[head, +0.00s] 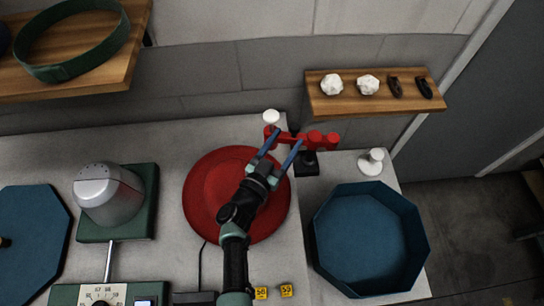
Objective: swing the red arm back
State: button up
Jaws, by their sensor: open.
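The red arm (307,139) stands at the back of the table, on a black base (306,164). It reaches sideways, with a thicker red end at its right and a part reaching left to a white knob (271,116). My gripper (281,137) is open, its two blue fingers pointing at the left part of the red arm. The fingers overlap the red arm in the picture; I cannot tell whether they touch it.
A blue octagonal tray (318,238) stands at the right. A steel dome press (105,195) and a blue octagonal lid (35,235) are at the left. A white stand (371,163) is at the back right, below a wooden shelf (350,109). Yellow tags (287,290) lie in front.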

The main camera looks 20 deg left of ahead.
jog(key=s+a, duration=0.1)
jog(key=s, duration=0.6)
jog(key=shift+s, duration=0.3)
jog(key=shift+a, duration=0.1)
